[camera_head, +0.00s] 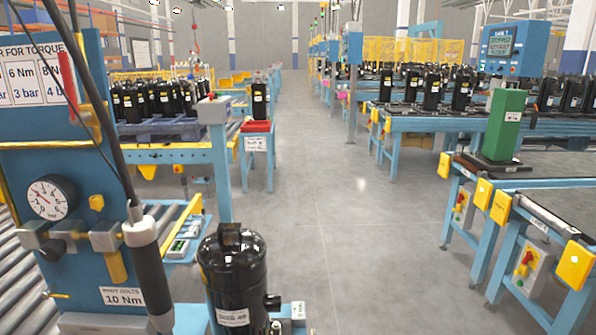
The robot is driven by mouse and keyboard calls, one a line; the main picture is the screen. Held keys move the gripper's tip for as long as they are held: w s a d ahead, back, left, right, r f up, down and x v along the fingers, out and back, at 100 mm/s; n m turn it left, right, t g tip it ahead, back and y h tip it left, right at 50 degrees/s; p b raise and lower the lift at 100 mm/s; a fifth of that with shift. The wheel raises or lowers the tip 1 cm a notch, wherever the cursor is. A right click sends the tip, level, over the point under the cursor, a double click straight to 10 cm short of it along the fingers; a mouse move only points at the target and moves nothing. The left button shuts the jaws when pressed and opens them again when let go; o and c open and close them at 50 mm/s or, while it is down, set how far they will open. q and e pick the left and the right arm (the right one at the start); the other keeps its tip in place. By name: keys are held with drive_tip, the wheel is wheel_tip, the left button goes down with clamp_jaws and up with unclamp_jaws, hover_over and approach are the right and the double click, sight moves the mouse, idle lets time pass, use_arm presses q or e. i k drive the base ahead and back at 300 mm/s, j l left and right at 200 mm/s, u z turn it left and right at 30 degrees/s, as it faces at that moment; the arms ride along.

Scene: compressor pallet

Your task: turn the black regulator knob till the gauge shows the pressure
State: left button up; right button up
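The round white pressure gauge (49,198) is mounted on a blue panel (85,160) at the left. Its needle is a thin line, too small to read surely. A dark knob (52,250), likely the black regulator knob, sits just below the gauge beside the grey pipe fittings (104,237). A torque chart (28,83) is at the top of the panel, listing 6 Nm with 3 bar; its sides are partly cut off or covered. A label (122,297) lower down reads 10 Nm. Neither of my grippers shows in this view.
A black hand tool with a white collar (149,265) hangs by a dark hose just right of the fittings. A black compressor (232,275) stands to its right. Rollers (22,292) lie at the left edge. The grey floor (330,220) in the middle is clear.

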sight(53, 251)
drive_tip(key=u, duration=1.3)
